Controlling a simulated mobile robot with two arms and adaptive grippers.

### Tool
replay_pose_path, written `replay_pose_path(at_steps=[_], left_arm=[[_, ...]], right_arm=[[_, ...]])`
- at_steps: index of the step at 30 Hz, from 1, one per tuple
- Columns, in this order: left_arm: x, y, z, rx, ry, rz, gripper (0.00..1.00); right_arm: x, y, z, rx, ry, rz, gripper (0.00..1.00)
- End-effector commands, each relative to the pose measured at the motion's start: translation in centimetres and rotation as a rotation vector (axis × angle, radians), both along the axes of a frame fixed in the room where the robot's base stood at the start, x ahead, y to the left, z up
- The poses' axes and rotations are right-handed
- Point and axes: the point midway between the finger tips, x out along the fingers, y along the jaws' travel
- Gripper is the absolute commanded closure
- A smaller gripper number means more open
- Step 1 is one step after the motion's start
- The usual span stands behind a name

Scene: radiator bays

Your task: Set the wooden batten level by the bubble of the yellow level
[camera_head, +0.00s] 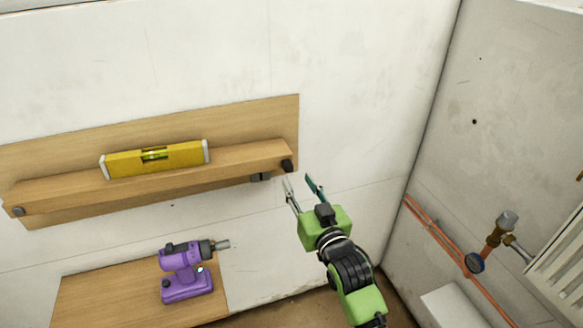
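The wooden batten (80,194) runs along a wooden backboard on the wall and rises to the right in the picture, roughly in line with the board's top edge. My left gripper is out of view.
A purple drill (184,272) stands on a wooden surface (110,298) below the batten. Copper pipes (440,238), a valve (497,229) and a white radiator (560,255) are at the right wall.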

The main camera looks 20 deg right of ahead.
Motion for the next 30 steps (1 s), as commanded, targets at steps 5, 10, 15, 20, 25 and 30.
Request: replay_pose_path(at_steps=[5, 10, 15, 20, 25, 30], left_arm=[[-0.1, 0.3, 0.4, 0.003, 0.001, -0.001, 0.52], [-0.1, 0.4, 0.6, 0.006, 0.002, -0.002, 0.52], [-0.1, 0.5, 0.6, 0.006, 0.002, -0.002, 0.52], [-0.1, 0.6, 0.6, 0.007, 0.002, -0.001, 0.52], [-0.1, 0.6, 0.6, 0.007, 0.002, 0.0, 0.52], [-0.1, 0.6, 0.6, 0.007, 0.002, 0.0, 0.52]], right_arm=[[3.8, 0.1, 0.1, 0.0, 0.0, 0.0, 0.67], [6.1, 0.2, 0.0, 0.0, 0.001, 0.0, 0.67], [7.0, 0.3, -0.1, 0.0, 0.002, 0.0, 0.67], [7.2, 0.3, -0.1, 0.0, 0.002, 0.0, 0.67], [7.2, 0.3, -0.1, 0.0, 0.002, 0.0, 0.8], [7.1, 0.3, -0.1, 0.0, 0.002, 0.0, 1.0]])
